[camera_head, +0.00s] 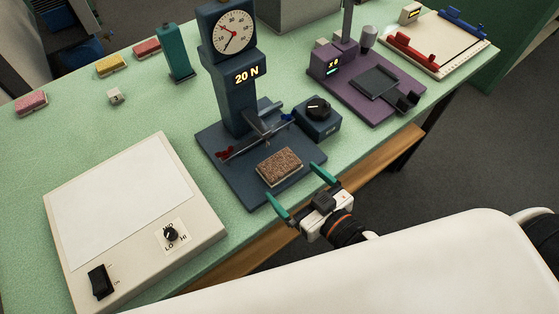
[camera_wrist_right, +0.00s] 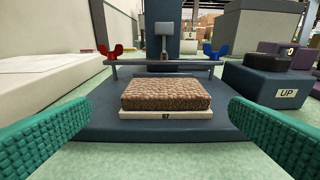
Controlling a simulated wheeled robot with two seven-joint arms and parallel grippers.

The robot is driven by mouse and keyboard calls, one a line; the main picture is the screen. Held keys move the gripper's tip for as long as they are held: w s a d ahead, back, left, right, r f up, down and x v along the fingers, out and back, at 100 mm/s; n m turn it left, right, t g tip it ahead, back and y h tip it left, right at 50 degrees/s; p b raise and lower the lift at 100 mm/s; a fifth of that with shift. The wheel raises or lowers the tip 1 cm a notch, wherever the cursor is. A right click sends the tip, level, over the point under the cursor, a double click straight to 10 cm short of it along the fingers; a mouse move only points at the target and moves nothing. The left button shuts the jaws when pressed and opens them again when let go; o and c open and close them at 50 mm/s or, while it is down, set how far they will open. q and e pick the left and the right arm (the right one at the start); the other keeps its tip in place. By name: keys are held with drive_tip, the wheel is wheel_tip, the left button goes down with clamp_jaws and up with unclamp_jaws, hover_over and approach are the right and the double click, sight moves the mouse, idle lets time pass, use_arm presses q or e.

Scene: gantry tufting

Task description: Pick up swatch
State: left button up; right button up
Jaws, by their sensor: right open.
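The brown tufted swatch (camera_head: 279,165) lies on a pale backing on the base plate of the dark blue tester. In the right wrist view the swatch (camera_wrist_right: 165,95) is centred, with a "67" label on the front edge of its backing (camera_wrist_right: 140,115). My right gripper (camera_head: 301,187) is open and empty at the front edge of the tester base. Its teal fingers sit at either side of the wrist view (camera_wrist_right: 160,140), apart from the swatch, which lies ahead between them. My left gripper is not in view.
The tester's crossbar (camera_wrist_right: 165,63) with red and blue wing nuts runs just behind the swatch. A dark blue button box (camera_head: 317,121) stands to the right. A white light box (camera_head: 130,205) is at left. Pink, yellow and red swatches (camera_head: 111,65) lie at the back left.

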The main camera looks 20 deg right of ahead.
sight(279, 164)
drive_tip(key=shift+x, duration=0.9)
drive_tip(key=x, duration=0.1)
drive_tip(key=p+x, duration=0.1)
drive_tip(key=x, duration=0.2)
drive_tip(key=shift+w+d+r+p, duration=0.2)
drive_tip(key=shift+w+p, duration=0.2)
drive_tip(key=shift+w, duration=0.15)
drive_tip(key=shift+w+a+f, duration=0.15)
drive_tip(key=shift+w+a, duration=0.05)
drive_tip(key=shift+w, duration=0.05)
drive_tip(key=shift+s, duration=0.1)
drive_tip(key=shift+c, duration=0.3)
drive_tip(key=c, duration=0.8)
